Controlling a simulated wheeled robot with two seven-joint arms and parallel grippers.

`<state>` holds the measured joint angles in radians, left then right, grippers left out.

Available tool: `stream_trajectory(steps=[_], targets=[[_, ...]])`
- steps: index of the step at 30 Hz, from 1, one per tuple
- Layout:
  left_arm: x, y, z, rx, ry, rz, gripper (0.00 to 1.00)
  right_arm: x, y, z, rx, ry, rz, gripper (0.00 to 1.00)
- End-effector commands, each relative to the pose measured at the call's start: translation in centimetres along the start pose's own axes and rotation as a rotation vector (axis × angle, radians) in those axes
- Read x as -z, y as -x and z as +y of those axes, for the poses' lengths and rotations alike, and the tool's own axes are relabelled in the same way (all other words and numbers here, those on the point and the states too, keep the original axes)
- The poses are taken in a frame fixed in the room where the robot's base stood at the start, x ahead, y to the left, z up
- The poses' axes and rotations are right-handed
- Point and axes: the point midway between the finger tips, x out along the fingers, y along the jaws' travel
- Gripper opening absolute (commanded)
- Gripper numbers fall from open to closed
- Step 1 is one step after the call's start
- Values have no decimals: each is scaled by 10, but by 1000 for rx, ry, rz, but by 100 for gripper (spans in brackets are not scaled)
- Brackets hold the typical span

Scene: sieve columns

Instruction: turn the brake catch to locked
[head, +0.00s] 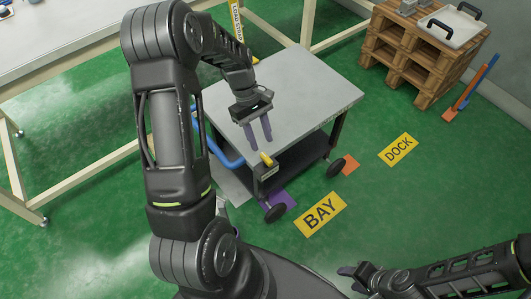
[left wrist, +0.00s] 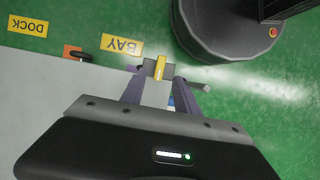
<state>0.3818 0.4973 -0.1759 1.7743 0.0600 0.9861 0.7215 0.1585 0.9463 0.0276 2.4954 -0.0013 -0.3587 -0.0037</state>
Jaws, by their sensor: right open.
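The brake catch is a small yellow lever (head: 266,159) on a dark mount at the near edge of the grey-topped cart (head: 310,88). In the left wrist view the yellow lever (left wrist: 160,67) shows beyond and between my fingertips. My left gripper (head: 260,142) points down over the cart's near edge, just above the catch. Its two purple-grey fingers are apart with nothing held, and they also show in the left wrist view (left wrist: 158,88). I cannot tell whether a fingertip touches the lever. My right gripper (head: 358,273) is open and empty, low above the floor, away from the cart.
A blue handle (head: 224,150) is on the cart's left side. Yellow BAY (head: 320,213) and DOCK (head: 398,149) signs lie on the green floor. A pallet stack (head: 420,55) stands at the back right. A pale-framed bench (head: 60,50) is at the left. The floor right of the cart is mostly clear.

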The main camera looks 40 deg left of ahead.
Motion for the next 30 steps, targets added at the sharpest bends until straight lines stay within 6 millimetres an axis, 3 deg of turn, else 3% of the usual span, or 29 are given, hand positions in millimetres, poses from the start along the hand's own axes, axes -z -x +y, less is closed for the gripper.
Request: stream_trajectory(steps=[6, 12, 22, 30], targets=[[0, -37, -1, 3, -1, -3, 37, 0, -5, 2, 0, 0, 0, 47], [0, -58, 0, 1, -1, -2, 37, 0, -8, 3, 0, 0, 0, 47], [0, -62, 0, 0, -1, 0, 37, 0, -8, 3, 0, 0, 0, 47], [0, -62, 0, 0, -1, 0, 15, 0, -8, 3, 0, 0, 0, 47]])
